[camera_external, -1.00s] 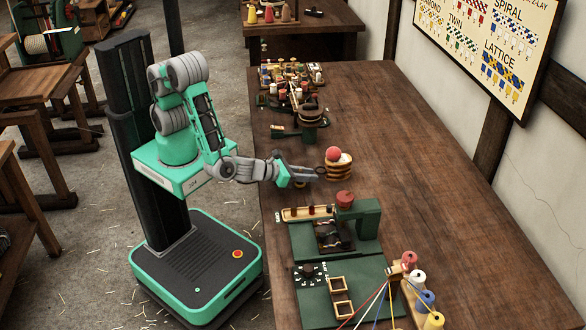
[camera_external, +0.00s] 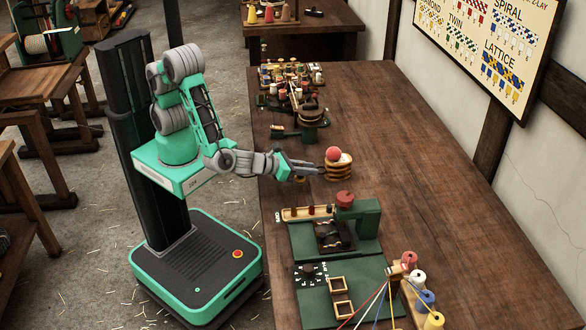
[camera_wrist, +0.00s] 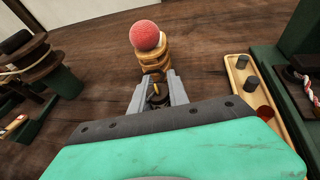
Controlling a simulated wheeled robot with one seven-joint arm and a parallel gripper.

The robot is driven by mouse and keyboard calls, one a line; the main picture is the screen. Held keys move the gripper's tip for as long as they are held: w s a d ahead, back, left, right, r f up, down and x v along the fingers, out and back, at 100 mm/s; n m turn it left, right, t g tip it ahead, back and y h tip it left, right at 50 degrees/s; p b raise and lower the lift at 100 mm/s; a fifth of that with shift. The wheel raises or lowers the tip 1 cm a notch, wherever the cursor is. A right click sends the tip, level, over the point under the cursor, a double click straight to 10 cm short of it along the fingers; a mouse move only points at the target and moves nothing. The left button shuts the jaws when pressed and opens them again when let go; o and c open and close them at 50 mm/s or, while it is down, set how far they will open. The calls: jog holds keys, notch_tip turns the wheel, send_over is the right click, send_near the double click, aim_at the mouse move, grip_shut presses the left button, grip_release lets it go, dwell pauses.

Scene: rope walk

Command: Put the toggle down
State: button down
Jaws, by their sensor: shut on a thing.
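My gripper (camera_external: 314,172) is low over the near left part of the workbench, just left of a stack of wooden rings. In the wrist view my gripper (camera_wrist: 159,92) has its two grey fingers closed on a small dark and yellowish piece, the toggle (camera_wrist: 157,97). The fingers hide most of the toggle, and I cannot tell whether it touches the bench.
A green machine (camera_external: 366,220) and a wooden tray with pegs (camera_external: 290,214) stand to the near side. A dark reel on a green stand (camera_external: 309,115) is on the far side. Colored spools (camera_external: 425,299) stand at the near end. The bench's right side (camera_external: 430,150) is clear.

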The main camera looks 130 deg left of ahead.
jog(key=s+d+r+p, duration=0.3)
jog(key=s+d+r, duration=0.2)
jog(key=s+r, duration=0.6)
jog(key=d+r+m+t+h, duration=0.1)
jog(key=d+m+t+h, duration=0.1)
jog(key=d, duration=0.3)
jog(key=s+a+f+n+g+y, duration=0.1)
jog(key=s+a+n+g+y, duration=0.45)
jog(key=s, duration=0.95)
jog(key=shift+n+g+h, duration=0.55)
jog(key=shift+g+h, duration=0.3)
jog(key=w+a+f+b, duration=0.4)
jog(key=w+a+b, duration=0.1)
jog(key=b, duration=0.1)
jog(key=w+a+f+b, duration=0.5)
jog(key=shift+f+b, duration=0.1)
jog(key=shift+b, duration=0.25)
jog(key=shift+w+a+f, duration=0.1)
jog(key=shift+w+f, duration=0.05)
jog(key=shift+f, duration=0.15)
jog(key=f, duration=0.1)
jog(key=f+b, duration=0.1)
jog(key=f, duration=0.1)
jog(key=shift+w+a+b, duration=0.2)
jog(key=shift+w+b, duration=0.05)
jog(key=shift+b, duration=0.05)
jog(key=shift+f, duration=0.25)
